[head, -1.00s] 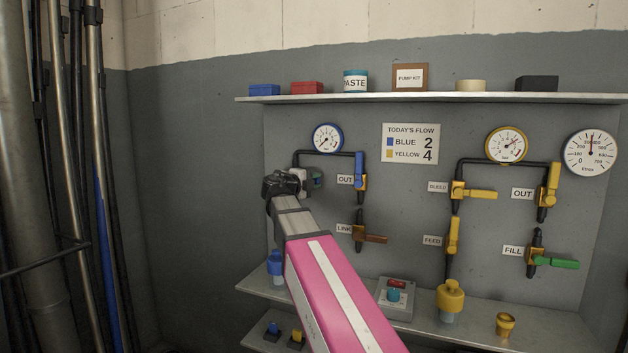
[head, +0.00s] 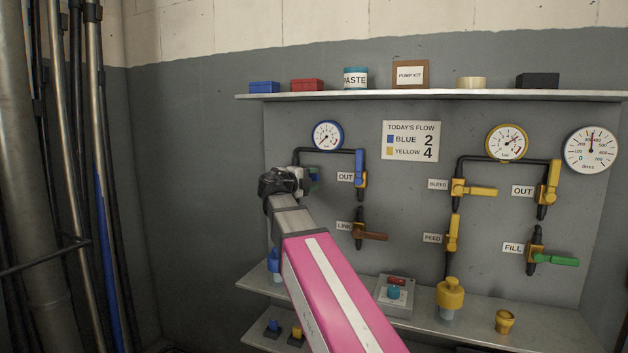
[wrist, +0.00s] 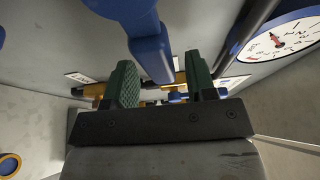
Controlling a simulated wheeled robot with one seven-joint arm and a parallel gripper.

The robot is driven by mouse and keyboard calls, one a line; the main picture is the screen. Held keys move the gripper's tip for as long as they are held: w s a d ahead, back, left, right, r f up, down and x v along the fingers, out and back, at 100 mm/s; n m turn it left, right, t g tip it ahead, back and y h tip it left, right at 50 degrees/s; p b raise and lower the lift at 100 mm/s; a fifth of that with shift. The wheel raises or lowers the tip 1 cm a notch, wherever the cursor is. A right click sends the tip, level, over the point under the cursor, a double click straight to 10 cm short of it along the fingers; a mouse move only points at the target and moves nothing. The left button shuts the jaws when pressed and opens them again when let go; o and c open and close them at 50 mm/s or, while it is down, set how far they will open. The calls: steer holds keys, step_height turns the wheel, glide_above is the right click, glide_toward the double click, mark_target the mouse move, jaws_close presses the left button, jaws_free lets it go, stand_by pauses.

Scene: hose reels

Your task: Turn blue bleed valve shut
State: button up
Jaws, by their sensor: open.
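My gripper (head: 312,178) is at the left end of the blue line's black pipe in the head view, where it hides the blue bleed valve. In the wrist view my gripper (wrist: 162,82) is open, its two green-padded fingers apart. A blue handle (wrist: 152,58) comes down from the top, its lower end over the gap between the fingers. I cannot tell whether it touches them. Brass valve parts (wrist: 180,80) show behind the fingers. The blue-rimmed gauge (head: 328,136) sits above right of my gripper; it also shows in the wrist view (wrist: 278,40).
The blue OUT valve (head: 360,170) points up, right of my gripper. The LINK valve (head: 370,235) is below it. Yellow valves (head: 475,190) are further right. A shelf (head: 430,95) runs above, and a lower shelf (head: 480,335) holds a control box (head: 394,298).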

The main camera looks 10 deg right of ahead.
steer(key=v, duration=0.9)
steer(key=shift+a, duration=0.2)
steer(key=shift+s, duration=0.1)
